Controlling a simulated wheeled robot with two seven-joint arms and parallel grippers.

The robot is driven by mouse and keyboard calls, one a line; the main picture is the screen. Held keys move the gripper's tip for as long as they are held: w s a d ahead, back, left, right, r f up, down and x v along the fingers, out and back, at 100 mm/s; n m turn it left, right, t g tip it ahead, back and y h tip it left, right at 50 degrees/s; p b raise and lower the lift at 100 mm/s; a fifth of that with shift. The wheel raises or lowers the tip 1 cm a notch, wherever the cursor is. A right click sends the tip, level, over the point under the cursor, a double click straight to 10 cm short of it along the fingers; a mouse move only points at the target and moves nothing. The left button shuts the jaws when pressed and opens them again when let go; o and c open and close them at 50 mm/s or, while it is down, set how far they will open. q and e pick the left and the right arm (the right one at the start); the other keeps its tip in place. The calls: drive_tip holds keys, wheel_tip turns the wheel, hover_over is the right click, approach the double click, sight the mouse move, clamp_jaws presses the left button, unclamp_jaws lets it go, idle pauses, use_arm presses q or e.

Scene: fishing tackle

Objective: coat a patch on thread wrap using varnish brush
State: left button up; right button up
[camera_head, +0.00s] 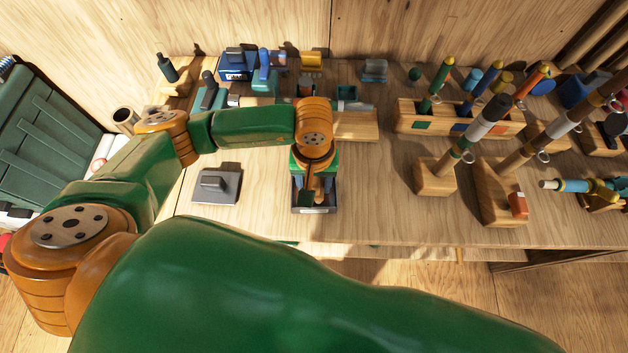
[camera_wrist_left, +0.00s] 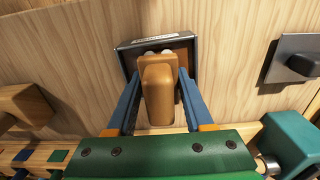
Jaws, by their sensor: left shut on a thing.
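My left gripper (camera_head: 314,186) points down over a small dark grey tray (camera_head: 318,210) with a pale label, near the front edge of the bench. Its blue fingers (camera_wrist_left: 158,108) are shut on a thick light-brown wooden handle (camera_wrist_left: 158,88), which looks like the varnish brush. The tray (camera_wrist_left: 125,60) lies just beyond the handle in the left wrist view. The brush's bristle end is hidden, so I cannot tell whether it touches the tray. Rod pieces (camera_head: 490,128) lean on wooden stands at the right; I cannot tell which band is the thread wrap. My right gripper is not in view.
A flat grey plate with a raised block (camera_head: 216,185) lies left of the tray. A wooden rack (camera_head: 408,117) holds several colored-handled tools behind the stands (camera_head: 434,178). Several small tackle items line the back. The bench between tray and stands is clear.

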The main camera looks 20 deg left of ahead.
use_arm(q)
drive_tip(key=shift+f+b, duration=0.3)
drive_tip(key=shift+b, duration=0.05)
idle(0.6)
drive_tip(key=shift+s+f+b, duration=0.1)
drive_tip(key=shift+b, duration=0.3)
idle(0.9)
wheel_tip(320, 180, up, 7)
drive_tip(key=p, duration=0.4)
idle(0.7)
